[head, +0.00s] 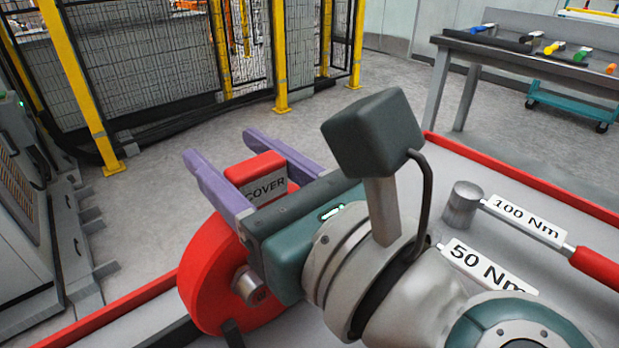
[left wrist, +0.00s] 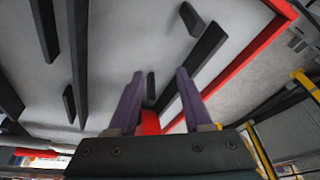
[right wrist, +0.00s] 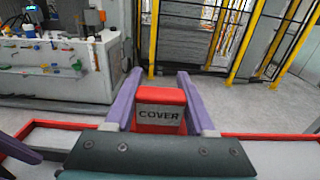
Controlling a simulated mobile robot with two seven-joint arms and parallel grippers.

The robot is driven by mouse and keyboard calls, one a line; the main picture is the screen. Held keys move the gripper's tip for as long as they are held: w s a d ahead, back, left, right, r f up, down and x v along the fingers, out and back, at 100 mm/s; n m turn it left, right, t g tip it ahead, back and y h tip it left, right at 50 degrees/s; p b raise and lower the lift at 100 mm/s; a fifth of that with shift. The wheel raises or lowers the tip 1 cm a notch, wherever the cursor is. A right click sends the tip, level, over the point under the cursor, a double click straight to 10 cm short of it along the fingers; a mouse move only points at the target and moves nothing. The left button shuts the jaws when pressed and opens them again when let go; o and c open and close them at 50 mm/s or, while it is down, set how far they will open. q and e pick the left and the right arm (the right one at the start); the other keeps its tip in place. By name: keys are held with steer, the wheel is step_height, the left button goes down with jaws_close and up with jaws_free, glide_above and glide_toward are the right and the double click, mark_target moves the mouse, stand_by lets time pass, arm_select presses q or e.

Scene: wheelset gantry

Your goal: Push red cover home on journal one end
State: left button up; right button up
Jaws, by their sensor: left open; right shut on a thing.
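The red cover (head: 256,176) is a block lettered COVER, and it also shows in the right wrist view (right wrist: 160,108). It sits between the two purple fingers of my right gripper (head: 221,146), which is shut on it. A thick red disc (head: 205,278) with a metal hub (head: 248,285) stands just below and left of this gripper in the head view. My right gripper hides part of the disc, and I cannot tell whether cover and disc touch. My left gripper (left wrist: 153,74) is open, fingers apart. A small red part (left wrist: 150,123) shows between its finger bases; I cannot tell what it is.
Two torque wrenches, labelled 50 Nm (head: 490,268) and 100 Nm (head: 525,220), lie on the grey bench right of my right arm. A red edge (head: 530,178) borders the bench. Yellow-post fencing (head: 285,60) and a tool table (head: 530,55) stand beyond clear floor.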

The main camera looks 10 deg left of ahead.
jaws_close()
steer(key=shift+r, duration=0.1)
stand_by(0.4)
